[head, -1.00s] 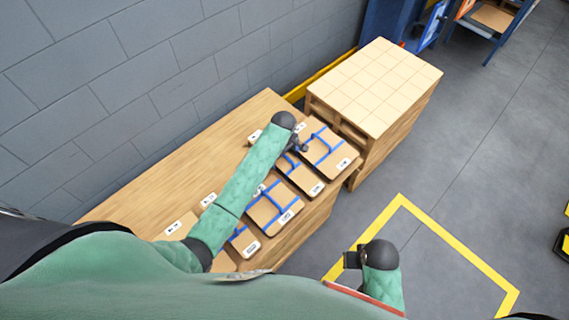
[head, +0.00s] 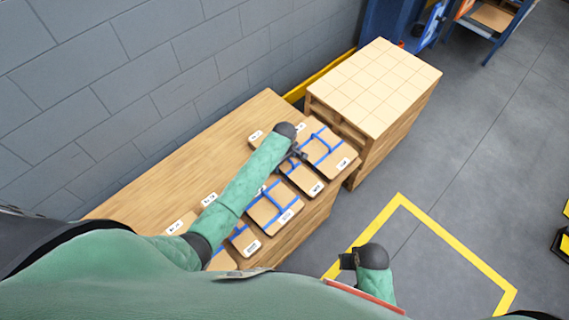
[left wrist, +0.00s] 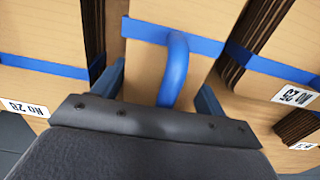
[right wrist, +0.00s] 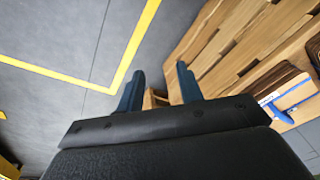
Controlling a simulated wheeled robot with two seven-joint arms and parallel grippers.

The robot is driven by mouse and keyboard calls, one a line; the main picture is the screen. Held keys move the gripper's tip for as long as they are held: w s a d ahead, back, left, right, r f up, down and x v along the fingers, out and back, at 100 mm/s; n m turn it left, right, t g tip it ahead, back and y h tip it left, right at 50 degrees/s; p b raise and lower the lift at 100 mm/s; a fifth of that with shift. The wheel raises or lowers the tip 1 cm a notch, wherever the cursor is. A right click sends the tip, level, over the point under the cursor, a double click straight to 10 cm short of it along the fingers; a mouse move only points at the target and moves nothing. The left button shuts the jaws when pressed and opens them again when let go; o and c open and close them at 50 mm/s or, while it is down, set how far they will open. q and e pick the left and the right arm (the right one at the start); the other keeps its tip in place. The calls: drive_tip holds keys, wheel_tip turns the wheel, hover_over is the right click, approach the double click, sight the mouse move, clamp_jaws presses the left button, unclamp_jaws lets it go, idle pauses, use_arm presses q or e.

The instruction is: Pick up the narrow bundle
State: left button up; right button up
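The narrow bundle (head: 303,181) is a slim tan board stack with a blue strap, lying between two wider bundles on the wooden bench. My left gripper (head: 298,156) is over its far part. In the left wrist view the narrow bundle (left wrist: 143,66) fills the middle, and its raised blue loop handle (left wrist: 176,68) stands between the fingers of my left gripper (left wrist: 160,92). These fingers are apart, one on each side of the loop; I see no contact. My right gripper (head: 348,261) is away from the bench, and the right wrist view shows it (right wrist: 160,88) open and empty.
A wider strapped bundle (head: 332,152) lies close on the right and another (head: 267,212) on the left, with small gaps. A block-topped wooden stack (head: 374,88) stands beyond the bench's (head: 150,187) right end. The bench's back left is clear. A yellow line (head: 440,236) marks the floor.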

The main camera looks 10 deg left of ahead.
use_arm(q)
drive_tip(key=shift+c, duration=0.6)
drive_tip(key=shift+r, duration=0.15)
